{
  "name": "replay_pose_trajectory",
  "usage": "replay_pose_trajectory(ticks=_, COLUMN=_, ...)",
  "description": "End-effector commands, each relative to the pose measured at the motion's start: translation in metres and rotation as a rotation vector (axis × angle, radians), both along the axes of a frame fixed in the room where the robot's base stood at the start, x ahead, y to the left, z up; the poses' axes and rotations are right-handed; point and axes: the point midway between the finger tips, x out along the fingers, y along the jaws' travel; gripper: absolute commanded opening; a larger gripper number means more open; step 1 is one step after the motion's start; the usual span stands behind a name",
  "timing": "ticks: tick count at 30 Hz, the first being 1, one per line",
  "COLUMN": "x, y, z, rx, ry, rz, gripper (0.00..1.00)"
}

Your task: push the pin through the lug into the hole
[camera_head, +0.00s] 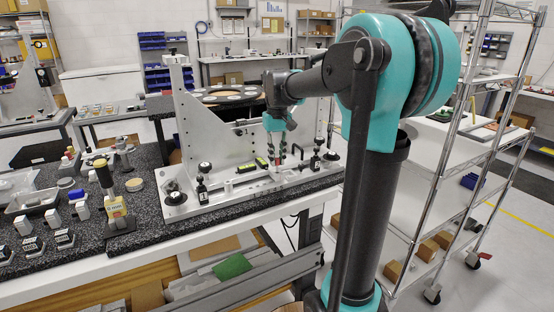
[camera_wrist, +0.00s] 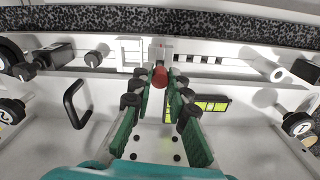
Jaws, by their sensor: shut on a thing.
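My gripper (camera_wrist: 159,84) is shut on a red round-ended pin (camera_wrist: 160,76), between the two dark fingertips in the wrist view. The pin's far end is hidden. Just beyond it is a small pale lug (camera_wrist: 162,51) with a red mark, on the fixture's rail. I cannot tell whether the pin touches the lug, and the hole is not clearly seen. In the head view my gripper (camera_head: 277,166) points down at the front rail of the silver mirror fixture (camera_head: 222,200).
A black handle (camera_wrist: 76,103) stands left of my gripper, and a green-yellow level vial (camera_wrist: 211,104) lies to the right. Black knobs (camera_head: 205,168) stand along the fixture. An upright plate with holes (camera_head: 205,120) rises behind. Small parts crowd the bench at left.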

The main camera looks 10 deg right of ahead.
Motion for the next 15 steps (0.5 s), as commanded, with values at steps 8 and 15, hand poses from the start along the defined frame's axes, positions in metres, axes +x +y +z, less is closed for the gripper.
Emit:
replay_pose_trajectory(ticks=8, x=0.0000, y=0.0000, z=-0.0054, rx=0.000, ry=0.000, rz=0.000, gripper=0.00)
replay_pose_trajectory(ticks=15, x=0.0001, y=0.0000, z=-0.0096, rx=0.000, ry=0.000, rz=0.000, gripper=0.00)
